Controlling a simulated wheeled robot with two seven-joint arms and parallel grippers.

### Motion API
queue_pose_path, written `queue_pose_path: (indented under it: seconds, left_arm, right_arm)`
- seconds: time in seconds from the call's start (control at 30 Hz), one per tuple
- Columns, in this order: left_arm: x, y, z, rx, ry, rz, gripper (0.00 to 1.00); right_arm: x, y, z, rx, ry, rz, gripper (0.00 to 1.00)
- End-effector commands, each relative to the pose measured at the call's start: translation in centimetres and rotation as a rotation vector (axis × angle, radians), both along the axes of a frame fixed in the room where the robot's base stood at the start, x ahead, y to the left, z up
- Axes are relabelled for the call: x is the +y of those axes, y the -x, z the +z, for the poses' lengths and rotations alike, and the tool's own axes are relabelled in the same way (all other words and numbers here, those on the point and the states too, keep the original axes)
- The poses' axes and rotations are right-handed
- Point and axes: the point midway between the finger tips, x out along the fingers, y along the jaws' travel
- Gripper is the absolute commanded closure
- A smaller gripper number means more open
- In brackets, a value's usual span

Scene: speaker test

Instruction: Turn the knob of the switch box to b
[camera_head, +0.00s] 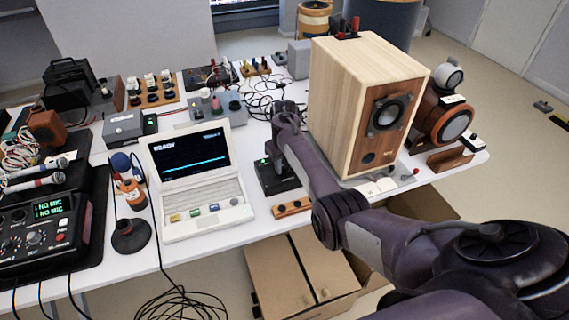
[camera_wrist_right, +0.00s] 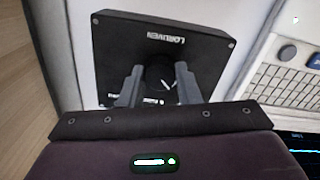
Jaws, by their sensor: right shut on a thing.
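The switch box (camera_wrist_right: 200,35) is black with white lettering and fills the upper middle of the right wrist view. Its round dark knob (camera_wrist_right: 160,72) has a white pointer mark, tilted toward the lower right there. My right gripper (camera_wrist_right: 161,82) is shut on the knob, one finger on each side. The fingers hide parts of the box face and its labels, so I cannot read which position the pointer marks. In the head view, the switch box (camera_head: 279,183) lies between the laptop and the wooden speaker, partly hidden by my right arm. My left gripper is not in view.
An open white laptop (camera_head: 200,190) is on the left of the box. A small wooden strip (camera_head: 292,208) lies in front, near the table edge. Cardboard boxes (camera_head: 300,275) are below.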

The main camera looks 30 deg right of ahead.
Motion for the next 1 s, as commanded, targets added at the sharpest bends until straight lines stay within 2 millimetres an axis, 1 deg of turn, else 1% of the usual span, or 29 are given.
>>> queue_pose_path:
  seconds: [0.17,0.37,0.7,1.0]
  left_arm:
    - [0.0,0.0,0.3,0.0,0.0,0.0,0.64]
    - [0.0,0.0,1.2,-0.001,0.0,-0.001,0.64]
    - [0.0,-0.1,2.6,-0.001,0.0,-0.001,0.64]
    - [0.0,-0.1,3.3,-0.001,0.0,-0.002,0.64]
  right_arm:
    - [0.1,0.0,0.1,0.001,-0.001,-0.029,0.93]
    - [0.1,0.0,0.2,0.001,-0.001,-0.13,0.93]
    - [0.1,0.0,0.1,0.002,-0.001,-0.412,0.93]
    - [0.2,0.0,0.0,0.002,-0.001,-0.633,0.93]
